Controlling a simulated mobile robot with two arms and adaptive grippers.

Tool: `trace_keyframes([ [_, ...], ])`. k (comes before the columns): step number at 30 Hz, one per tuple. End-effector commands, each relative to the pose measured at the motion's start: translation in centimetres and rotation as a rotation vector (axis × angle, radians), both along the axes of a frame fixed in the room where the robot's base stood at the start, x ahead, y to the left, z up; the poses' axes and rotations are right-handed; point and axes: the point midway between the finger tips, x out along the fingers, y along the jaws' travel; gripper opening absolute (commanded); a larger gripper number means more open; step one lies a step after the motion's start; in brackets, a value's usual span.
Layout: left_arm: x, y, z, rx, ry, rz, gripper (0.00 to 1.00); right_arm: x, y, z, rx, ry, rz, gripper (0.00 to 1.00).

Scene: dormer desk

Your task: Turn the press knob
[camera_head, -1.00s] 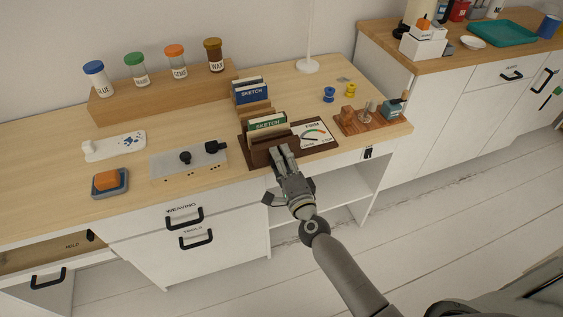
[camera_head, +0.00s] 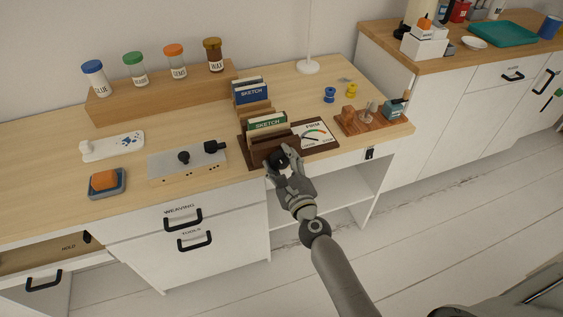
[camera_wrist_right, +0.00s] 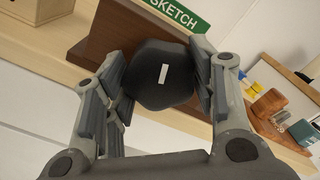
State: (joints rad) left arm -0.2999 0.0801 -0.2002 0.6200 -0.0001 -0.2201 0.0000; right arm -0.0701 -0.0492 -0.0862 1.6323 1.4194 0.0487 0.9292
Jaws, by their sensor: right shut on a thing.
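The press knob (camera_wrist_right: 160,76) is a black, rounded many-sided knob with a white mark on its face, on the front of the brown wooden press (camera_head: 270,150). My right gripper (camera_head: 279,163) is at the press front, with its fingers around the knob. In the right wrist view the two fingers (camera_wrist_right: 160,85) touch the knob on its left and right sides, and the white mark stands nearly upright, slightly tilted. In the head view the fingers partly hide the knob. My left gripper is not in view.
Sketch packs (camera_head: 266,124) stand in the rack behind the knob. A grey box with black knobs (camera_head: 187,162) and an orange sponge on a tray (camera_head: 104,180) lie to the left. A wooden tool block (camera_head: 372,122) stands right. The floor in front is clear.

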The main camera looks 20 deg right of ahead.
Motion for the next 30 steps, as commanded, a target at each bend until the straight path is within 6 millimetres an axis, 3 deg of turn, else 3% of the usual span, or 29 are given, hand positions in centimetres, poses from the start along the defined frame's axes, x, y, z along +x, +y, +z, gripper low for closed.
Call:
trace_keyframes([
  [10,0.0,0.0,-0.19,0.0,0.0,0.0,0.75,-0.03,-0.09,-0.13,0.128,0.006,-0.003,0.28],
  [25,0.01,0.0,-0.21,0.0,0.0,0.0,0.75,-0.04,-0.08,-0.16,0.146,0.008,-0.003,0.28],
  [26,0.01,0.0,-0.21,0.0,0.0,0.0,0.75,-0.04,-0.08,-0.16,0.145,0.008,-0.003,0.53],
  [30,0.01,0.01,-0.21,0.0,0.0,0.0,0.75,-0.04,-0.06,-0.15,0.145,0.007,-0.002,0.71],
])
